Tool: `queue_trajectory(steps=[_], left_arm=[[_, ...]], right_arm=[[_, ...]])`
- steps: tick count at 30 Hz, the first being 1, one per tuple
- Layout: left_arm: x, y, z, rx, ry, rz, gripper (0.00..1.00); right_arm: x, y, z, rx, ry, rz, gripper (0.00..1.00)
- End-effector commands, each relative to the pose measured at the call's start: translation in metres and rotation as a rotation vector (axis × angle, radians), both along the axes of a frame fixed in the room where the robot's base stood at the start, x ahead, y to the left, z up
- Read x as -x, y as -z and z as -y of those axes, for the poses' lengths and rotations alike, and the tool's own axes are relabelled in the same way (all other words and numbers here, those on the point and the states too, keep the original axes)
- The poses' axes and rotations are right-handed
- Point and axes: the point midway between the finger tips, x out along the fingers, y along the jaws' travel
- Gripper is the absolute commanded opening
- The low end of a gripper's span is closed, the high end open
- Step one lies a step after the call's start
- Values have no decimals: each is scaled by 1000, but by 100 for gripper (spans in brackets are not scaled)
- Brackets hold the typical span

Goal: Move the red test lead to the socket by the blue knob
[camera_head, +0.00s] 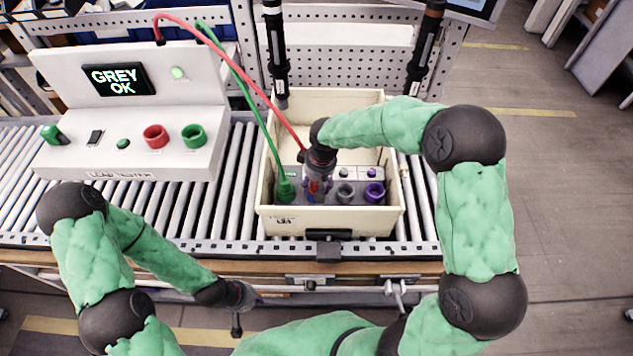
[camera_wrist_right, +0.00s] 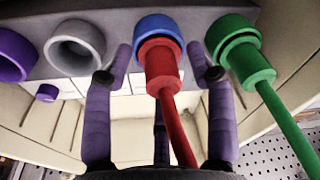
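The red test lead (camera_head: 232,72) runs from the tester into the cream crate (camera_head: 280,222). In the right wrist view its red plug (camera_wrist_right: 161,66) points into the blue-ringed socket (camera_wrist_right: 156,27) and appears to sit in it; the exact depth is unclear. My right gripper (camera_head: 316,188) is over this socket. Its purple fingers (camera_wrist_right: 160,75) stand either side of the red plug with narrow gaps, so it looks open. A blue knob is not visible, likely hidden by the gripper. My left gripper (camera_head: 237,310) hangs in front of the conveyor, fingers unclear.
A green plug (camera_head: 285,190) sits beside the red one. A grey socket (camera_head: 345,193) and a purple socket (camera_head: 374,193) are empty. The tester screen (camera_head: 115,79) reads "GREY OK". Two hanging screwdrivers (camera_head: 277,55) (camera_head: 424,50) flank the crate's back.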

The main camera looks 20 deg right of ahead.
Motion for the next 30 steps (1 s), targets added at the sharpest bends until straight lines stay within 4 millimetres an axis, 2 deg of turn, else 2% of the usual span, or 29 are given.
queue_trajectory(steps=[11, 14, 24, 30], left_arm=[[0, 0, 0, 0, 0, 0, 0], [0, 0, 0, 0, 0, 0, 0], [0, 0, 0, 0, 0, 0, 0], [0, 0, 0, 0, 0, 0, 0]], right_arm=[[0, -6, 0, 1, 0, 1, 59], [1, -18, 1, 0, 0, 3, 59], [9, -83, 5, 0, -1, 3, 59], [13, -109, 7, 0, 0, 1, 59]])
